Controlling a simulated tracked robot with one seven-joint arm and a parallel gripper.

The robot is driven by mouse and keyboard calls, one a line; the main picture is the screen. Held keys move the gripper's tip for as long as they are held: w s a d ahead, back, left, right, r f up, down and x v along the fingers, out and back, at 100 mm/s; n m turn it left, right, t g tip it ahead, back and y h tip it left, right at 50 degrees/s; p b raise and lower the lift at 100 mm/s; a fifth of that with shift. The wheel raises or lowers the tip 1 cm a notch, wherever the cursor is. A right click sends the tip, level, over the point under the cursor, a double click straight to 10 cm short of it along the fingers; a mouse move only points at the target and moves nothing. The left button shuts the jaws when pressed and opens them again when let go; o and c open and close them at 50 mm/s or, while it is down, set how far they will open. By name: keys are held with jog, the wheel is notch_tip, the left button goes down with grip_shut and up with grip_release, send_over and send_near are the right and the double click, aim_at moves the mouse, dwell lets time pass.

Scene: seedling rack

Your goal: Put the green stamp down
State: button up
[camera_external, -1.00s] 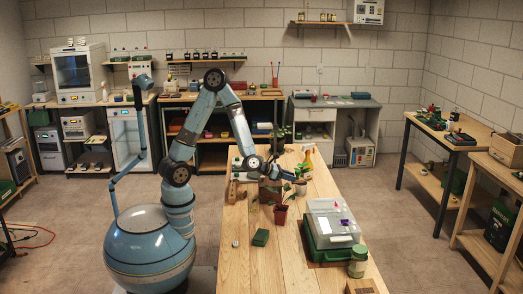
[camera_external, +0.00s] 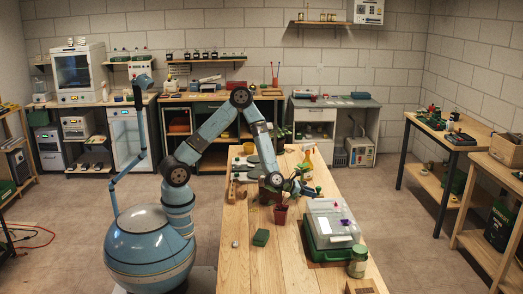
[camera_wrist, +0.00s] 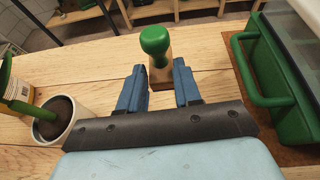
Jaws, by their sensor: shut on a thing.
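The green stamp (camera_wrist: 155,41) has a round green knob on a wooden block and shows upright in the wrist view. My gripper (camera_wrist: 159,78) is shut on its wooden lower part, with one blue finger on each side. The stamp's underside is hidden, so I cannot tell whether it touches the table. In the external view my gripper (camera_external: 303,190) is over the wooden table (camera_external: 262,270), just left of the clear-lidded case; the stamp is too small to make out surely there.
A green case (camera_wrist: 285,85) with a handle is close on the right in the wrist view. A white pot (camera_wrist: 69,119) with soil is on the left. Bare planks lie between pot and case.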

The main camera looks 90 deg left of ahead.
jog(key=shift+w+f, duration=0.75)
jog(key=shift+f, duration=0.15)
notch_tip(320, 180, down, 3)
jog(key=shift+w+f, duration=0.1)
jog(key=o, duration=1.1)
jog(key=v, duration=1.2)
jog(key=shift+d, duration=0.1)
